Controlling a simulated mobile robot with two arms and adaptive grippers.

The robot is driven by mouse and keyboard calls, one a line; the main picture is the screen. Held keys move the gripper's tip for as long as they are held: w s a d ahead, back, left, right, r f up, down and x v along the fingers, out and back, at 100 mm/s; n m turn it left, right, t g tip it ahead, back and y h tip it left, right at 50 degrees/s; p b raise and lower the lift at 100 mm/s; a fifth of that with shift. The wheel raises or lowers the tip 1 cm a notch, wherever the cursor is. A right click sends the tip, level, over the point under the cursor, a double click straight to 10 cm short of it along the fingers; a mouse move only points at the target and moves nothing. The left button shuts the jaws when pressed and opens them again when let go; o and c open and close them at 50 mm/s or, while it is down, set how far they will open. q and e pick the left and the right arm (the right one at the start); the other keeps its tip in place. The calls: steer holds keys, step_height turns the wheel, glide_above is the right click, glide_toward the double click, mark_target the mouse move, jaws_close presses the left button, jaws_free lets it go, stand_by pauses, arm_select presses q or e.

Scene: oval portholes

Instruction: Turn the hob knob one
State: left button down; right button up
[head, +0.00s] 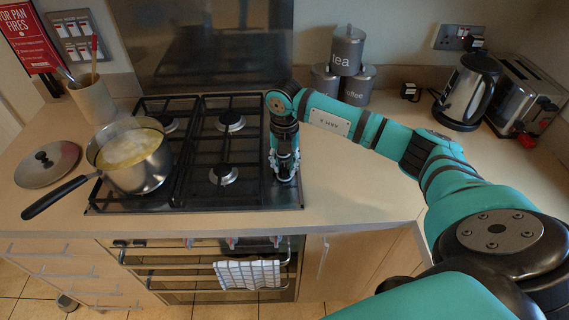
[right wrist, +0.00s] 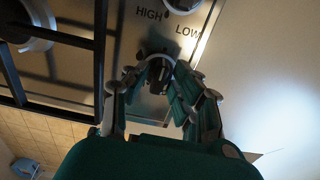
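The steel hob (head: 207,198) is set in the worktop, with a metal control strip down its right side. My right gripper (head: 285,172) points down over that strip and hides the knobs there in the head view. In the right wrist view my right gripper (right wrist: 157,72) has its fingers on both sides of a dark knob (right wrist: 158,78), close around it. I cannot tell whether the fingertips touch it. Another knob (right wrist: 184,4) shows at the top edge, beside the printed words HIGH and LOW. My left gripper is not in view.
A steel pan (head: 140,179) with a long black handle stands on the left burners, its lid (head: 47,166) beside it. Black pan supports (head: 226,150) rise left of my gripper. Canisters (head: 347,52), a kettle (head: 466,94) and a toaster (head: 525,95) stand behind right. The front-right worktop is clear.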

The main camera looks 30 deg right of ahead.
mark_target(285, 167)
steer(key=shift+o, duration=0.9)
step_height(285, 167, up, 12)
